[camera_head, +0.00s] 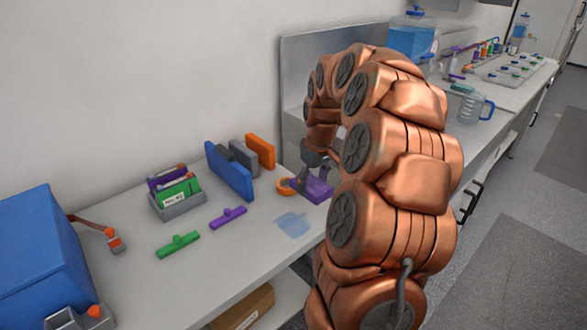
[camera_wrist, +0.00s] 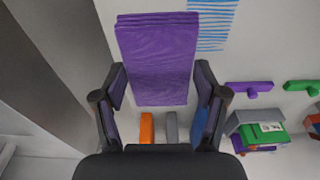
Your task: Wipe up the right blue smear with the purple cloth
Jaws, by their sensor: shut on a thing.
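The purple cloth (camera_head: 315,191) is a folded pad held in my gripper (camera_head: 318,170). In the wrist view the cloth (camera_wrist: 158,55) fills the space between the two fingers of my gripper (camera_wrist: 161,85), with a finger against each side. One blue smear (camera_head: 292,224) shows on the bench top, left of and nearer than the cloth in the head view. In the wrist view the striped blue smear (camera_wrist: 212,22) lies just beyond the cloth's upper right, partly cut off by the top edge. I cannot tell whether the cloth touches the bench. No second smear shows clearly.
Blue, grey and orange upright panels (camera_head: 230,172) stand near the wall. A grey holder (camera_head: 180,205) with purple and green items is left of them. A purple handled tool (camera_head: 228,217) and a green one (camera_head: 178,244) lie on the bench. A blue box (camera_head: 40,250) stands far left.

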